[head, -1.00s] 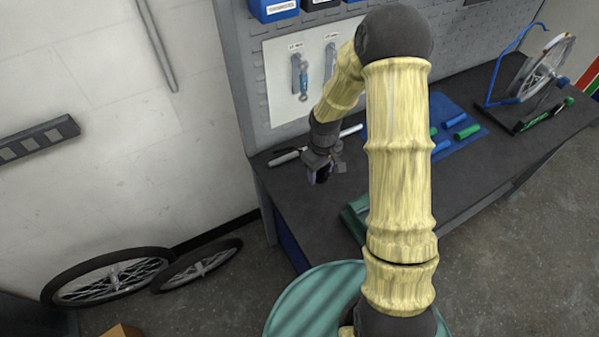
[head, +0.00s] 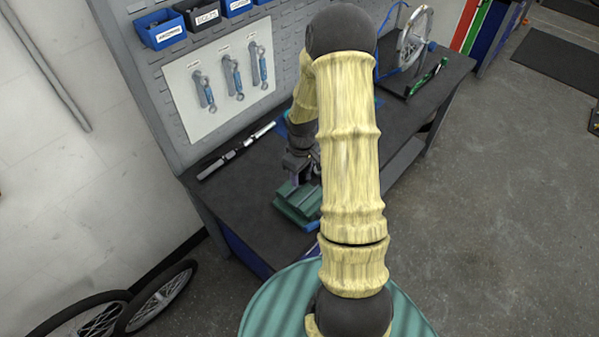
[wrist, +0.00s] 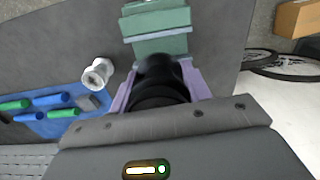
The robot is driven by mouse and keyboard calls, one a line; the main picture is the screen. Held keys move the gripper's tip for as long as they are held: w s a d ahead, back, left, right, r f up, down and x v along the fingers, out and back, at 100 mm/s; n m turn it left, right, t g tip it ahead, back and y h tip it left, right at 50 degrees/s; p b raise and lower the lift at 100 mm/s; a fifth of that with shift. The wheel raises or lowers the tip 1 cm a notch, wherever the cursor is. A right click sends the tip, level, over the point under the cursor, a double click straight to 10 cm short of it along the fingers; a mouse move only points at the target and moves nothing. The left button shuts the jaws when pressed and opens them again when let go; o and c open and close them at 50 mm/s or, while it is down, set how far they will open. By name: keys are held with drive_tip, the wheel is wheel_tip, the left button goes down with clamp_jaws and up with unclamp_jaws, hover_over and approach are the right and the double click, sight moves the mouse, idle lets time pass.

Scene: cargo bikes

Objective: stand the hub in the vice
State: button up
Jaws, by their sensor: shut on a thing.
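My gripper (wrist: 158,92) shows in the wrist view with its two purple fingers shut on a black round hub (wrist: 162,68). The fingers and the palm hide part of the hub. The green vice (wrist: 158,35) lies just beyond the hub in the wrist view. In the head view the vice (head: 297,205) sits at the bench's near edge, and my gripper (head: 300,168) is just behind and above it. The held hub is too hidden there to make out. I cannot tell whether the hub touches the vice.
A silver spool-shaped part (wrist: 98,73) is on the bench beside a blue mat (wrist: 62,124) with blue and green pieces. A long bar tool (head: 237,152) lies along the back of the bench (head: 235,190). A wheel on a stand (head: 413,38) occupies the far end.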

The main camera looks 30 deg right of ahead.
drive_tip(key=shift+f, duration=0.1)
drive_tip(key=shift+f+b, duration=2.2)
drive_tip(key=shift+f, duration=0.6)
drive_tip(key=shift+f+b, duration=0.35)
drive_tip(key=shift+f, duration=0.2)
drive_tip(key=o, duration=1.2)
drive_tip(key=shift+r, duration=0.1)
wheel_tip(320, 180, up, 17)
drive_tip(key=b, duration=0.2)
drive_tip(key=shift+r+b, duration=0.1)
drive_tip(key=shift+b, duration=0.25)
